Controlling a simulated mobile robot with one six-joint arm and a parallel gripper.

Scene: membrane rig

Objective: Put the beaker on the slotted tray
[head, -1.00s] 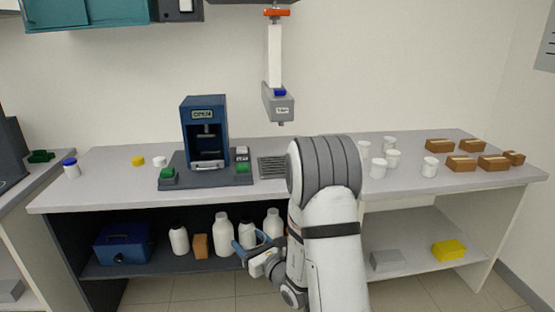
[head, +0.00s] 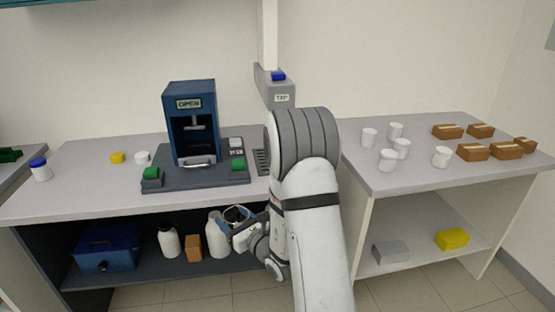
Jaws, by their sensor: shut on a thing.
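My gripper (head: 234,228) is in front of the bench, below the worktop's front edge, and is shut on a small clear vessel, which looks like the beaker (head: 238,213). Its round rim faces up and it looks roughly upright; the fingers hide part of its wall. The slotted tray (head: 261,161) is a dark grate on the worktop, under the tap (head: 276,90) and right of the blue press. My arm hides most of the tray. The beaker is lower than the tray and nearer to me, apart from it.
The blue press (head: 190,125), marked OPEN, stands on a dark base with green buttons. White cups (head: 388,160) and brown boxes (head: 490,151) stand on the right of the worktop. The shelf below holds white bottles (head: 168,242) and a blue case (head: 105,248).

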